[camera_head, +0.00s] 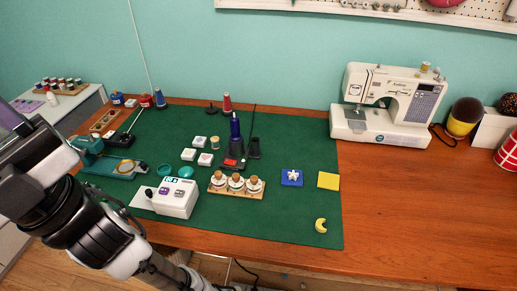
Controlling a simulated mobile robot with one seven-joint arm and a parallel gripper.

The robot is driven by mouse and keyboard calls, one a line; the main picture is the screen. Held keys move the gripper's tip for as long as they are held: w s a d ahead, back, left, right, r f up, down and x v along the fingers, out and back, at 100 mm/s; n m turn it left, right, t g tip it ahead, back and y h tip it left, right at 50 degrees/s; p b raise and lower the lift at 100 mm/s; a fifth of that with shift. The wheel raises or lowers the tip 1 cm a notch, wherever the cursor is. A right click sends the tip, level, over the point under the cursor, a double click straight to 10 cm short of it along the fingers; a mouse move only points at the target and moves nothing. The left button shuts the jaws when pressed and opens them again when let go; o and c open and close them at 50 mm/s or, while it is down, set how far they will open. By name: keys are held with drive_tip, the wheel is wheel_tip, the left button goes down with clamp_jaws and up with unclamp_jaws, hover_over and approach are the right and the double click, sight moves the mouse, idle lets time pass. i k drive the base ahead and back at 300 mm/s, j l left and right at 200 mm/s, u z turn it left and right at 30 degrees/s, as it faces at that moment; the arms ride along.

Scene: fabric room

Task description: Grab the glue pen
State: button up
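I cannot tell for sure which thing is the glue pen. A blue pen-like item (235,128) stands upright in a dark base with a red front, at the back middle of the green mat (290,155); it may be the glue pen. My arm reaches up the left side of the view and off the left edge. My gripper's fingers are out of view, so what they hold does not show.
A wooden holder with round pieces (236,194) and a white device (175,197) stand in front. White blocks (205,159) lie to the left, a red spool (227,103) behind. A sewing machine (390,103) stands at the right. The mat's right part is mostly clear.

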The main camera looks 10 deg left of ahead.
sight(235, 136)
drive_tip(key=i+j+u, duration=0.1)
drive_tip(key=i+u, duration=0.65)
drive_tip(key=i, duration=0.2)
